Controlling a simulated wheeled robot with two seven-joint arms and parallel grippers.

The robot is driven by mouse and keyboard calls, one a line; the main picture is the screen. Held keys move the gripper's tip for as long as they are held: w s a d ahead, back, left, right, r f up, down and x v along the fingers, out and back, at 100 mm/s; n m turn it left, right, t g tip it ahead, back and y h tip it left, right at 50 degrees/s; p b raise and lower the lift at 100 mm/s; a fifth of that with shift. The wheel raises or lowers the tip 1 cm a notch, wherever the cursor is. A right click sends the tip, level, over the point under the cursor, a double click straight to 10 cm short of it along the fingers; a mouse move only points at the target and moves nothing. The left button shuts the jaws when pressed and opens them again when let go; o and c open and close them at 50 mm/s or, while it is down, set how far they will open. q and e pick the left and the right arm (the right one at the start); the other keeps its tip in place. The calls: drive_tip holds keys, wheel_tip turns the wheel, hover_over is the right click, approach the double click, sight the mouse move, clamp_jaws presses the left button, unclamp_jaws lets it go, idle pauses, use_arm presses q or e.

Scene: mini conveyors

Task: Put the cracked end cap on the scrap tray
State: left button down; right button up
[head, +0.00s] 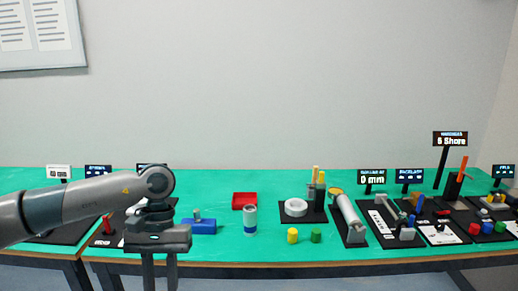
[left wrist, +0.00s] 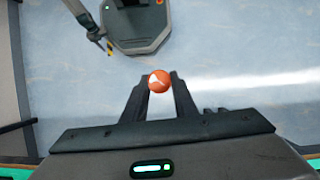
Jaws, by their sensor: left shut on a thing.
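A small round orange-red cap with a white jagged mark, the cracked end cap (left wrist: 159,81), sits between the fingertips of my left gripper (left wrist: 158,86) in the left wrist view. The gripper is shut on it, with floor behind. In the head view my left gripper (head: 159,284) points down at the table's front edge, its fingertips near the bottom of the picture; the cap is not visible there. A shallow red tray (head: 244,201), which looks like the scrap tray, lies on the green table to the right of the gripper and farther back. It looks empty.
A blue block with a grey post (head: 202,225) and a grey-blue cylinder (head: 250,219) stand in front of the red tray. Yellow (head: 292,236) and green (head: 316,236) pieces stand to the right. Stations with small signs crowd the right side.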

use_arm(q)
drive_tip(key=shift+s+a+r+m, duration=0.1)
drive_tip(key=shift+s+a+m, duration=0.05)
drive_tip(key=shift+s+m, duration=0.15)
